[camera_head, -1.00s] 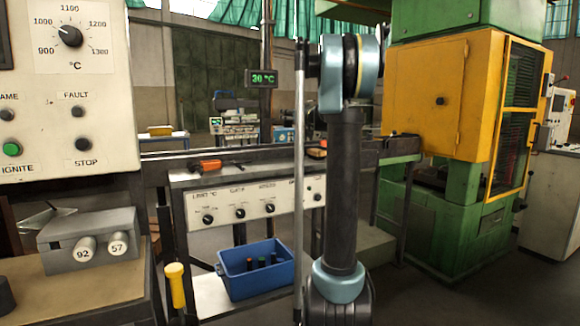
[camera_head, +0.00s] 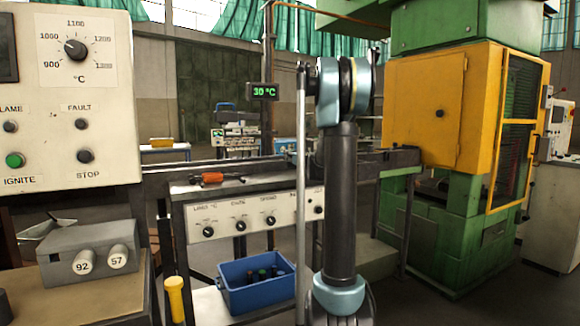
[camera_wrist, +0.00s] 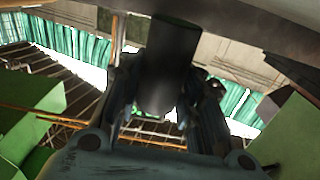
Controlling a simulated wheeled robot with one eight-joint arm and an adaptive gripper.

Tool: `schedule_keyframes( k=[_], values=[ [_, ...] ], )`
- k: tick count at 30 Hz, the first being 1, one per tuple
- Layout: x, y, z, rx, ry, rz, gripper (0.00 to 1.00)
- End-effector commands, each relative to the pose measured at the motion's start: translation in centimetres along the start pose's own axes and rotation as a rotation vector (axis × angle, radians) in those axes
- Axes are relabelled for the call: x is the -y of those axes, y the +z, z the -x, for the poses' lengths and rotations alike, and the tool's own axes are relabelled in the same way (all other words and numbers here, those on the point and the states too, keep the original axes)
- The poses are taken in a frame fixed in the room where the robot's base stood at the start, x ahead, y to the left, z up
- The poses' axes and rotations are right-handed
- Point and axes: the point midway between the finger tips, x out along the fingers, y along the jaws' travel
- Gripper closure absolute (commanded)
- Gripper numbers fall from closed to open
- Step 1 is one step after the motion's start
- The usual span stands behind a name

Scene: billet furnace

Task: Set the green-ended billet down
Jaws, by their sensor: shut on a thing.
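My gripper (camera_wrist: 165,110) shows in the wrist view with a dark, round billet (camera_wrist: 165,68) between its fingers. The fingers are shut on it. The billet stands out past the fingers towards the top of the picture, and its end colour cannot be told. The gripper and the held billet do not show in the head view, where only my arm stands upright right of centre. A blue crate (camera_head: 228,301) in the head view holds several dark billets with coloured ends, and one end looks green (camera_head: 262,274).
A bench with a knob panel (camera_head: 250,217) stands behind the crate, with an orange-handled tool (camera_head: 212,178) on top. The furnace control box (camera_head: 110,160) is at left, above a grey block with rods marked 92 and 57 (camera_head: 62,270). A yellow-green press (camera_head: 425,110) stands at right.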

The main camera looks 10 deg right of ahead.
Motion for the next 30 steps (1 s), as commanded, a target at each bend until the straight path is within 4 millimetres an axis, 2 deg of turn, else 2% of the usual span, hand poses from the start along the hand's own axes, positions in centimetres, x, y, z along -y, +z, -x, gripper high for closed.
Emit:
schedule_keyframes(
  k=[4,9,20,21,23,24,30],
  values=[
    [-0.1,1.9,-0.1,0.000,0.000,-0.001,1.00],
    [0.0,3.2,0.0,0.000,0.000,-0.001,1.00],
    [-0.1,3.5,0.0,0.000,0.000,-0.001,1.00],
    [-0.1,3.5,0.0,0.000,0.000,0.000,0.65],
    [-0.1,3.5,0.0,0.000,0.000,0.000,0.52],
    [-0.1,3.5,0.0,0.000,0.000,0.000,0.47],
    [-0.1,3.5,0.0,0.000,0.000,0.000,0.47]
  ],
)
